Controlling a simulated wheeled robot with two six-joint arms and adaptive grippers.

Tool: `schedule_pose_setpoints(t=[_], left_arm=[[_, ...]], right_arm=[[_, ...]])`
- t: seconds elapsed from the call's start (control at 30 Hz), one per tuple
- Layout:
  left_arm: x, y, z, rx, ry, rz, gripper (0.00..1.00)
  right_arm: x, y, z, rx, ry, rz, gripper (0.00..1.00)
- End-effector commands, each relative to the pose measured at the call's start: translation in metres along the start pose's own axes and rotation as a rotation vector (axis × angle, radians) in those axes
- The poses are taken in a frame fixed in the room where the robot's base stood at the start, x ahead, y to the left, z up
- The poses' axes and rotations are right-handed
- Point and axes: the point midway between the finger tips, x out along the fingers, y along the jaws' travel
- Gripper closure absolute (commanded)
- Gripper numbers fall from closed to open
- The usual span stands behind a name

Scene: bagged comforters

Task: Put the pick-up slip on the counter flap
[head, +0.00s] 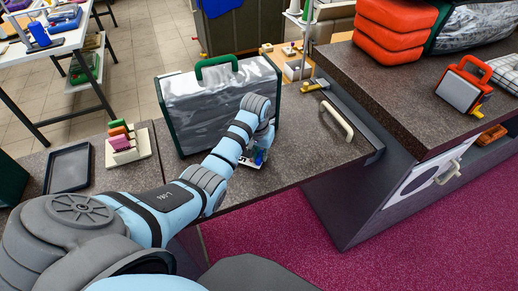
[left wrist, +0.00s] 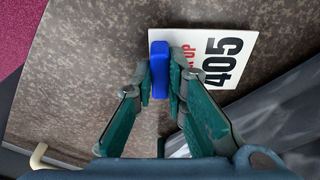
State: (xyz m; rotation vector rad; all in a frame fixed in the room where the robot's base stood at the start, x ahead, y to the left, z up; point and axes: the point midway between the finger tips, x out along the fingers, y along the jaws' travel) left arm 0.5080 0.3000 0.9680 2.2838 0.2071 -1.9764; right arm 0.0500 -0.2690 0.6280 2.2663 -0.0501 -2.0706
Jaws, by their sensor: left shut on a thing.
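My left gripper (left wrist: 160,78) is shut on a small blue block (left wrist: 159,62). The pick-up slip (left wrist: 245,40), a white card with a black 405 and red lettering, lies under or against the block. The slip also shows in the head view (head: 248,163), mostly hidden by my left gripper (head: 260,155). It appears at or just above the brown speckled counter flap (head: 300,150); I cannot tell whether it touches. The flap has a pale bar handle (head: 336,121) on its right. My right gripper is not in view.
A clear bagged comforter (head: 205,110) with green trim stands just behind my gripper. A black tray (head: 68,168) and a holder with coloured pieces (head: 128,147) lie left. The raised counter (head: 375,85) at right carries red bundles (head: 393,30) and a red-handled item (head: 459,88).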

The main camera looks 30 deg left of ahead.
Motion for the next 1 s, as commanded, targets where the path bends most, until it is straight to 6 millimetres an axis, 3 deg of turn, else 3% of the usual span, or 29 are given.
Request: schedule_pose_setpoints(t=[0.17,0.5,1.0], left_arm=[[0.003,0.0,0.0,-0.001,0.001,-0.001,1.0],[0.004,0.0,0.001,-0.002,0.001,-0.001,1.0],[0.011,0.0,0.002,-0.001,0.0,-0.001,1.0]], right_arm=[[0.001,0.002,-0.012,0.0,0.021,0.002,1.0],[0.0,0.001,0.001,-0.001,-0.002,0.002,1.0],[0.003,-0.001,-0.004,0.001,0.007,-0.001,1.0]])
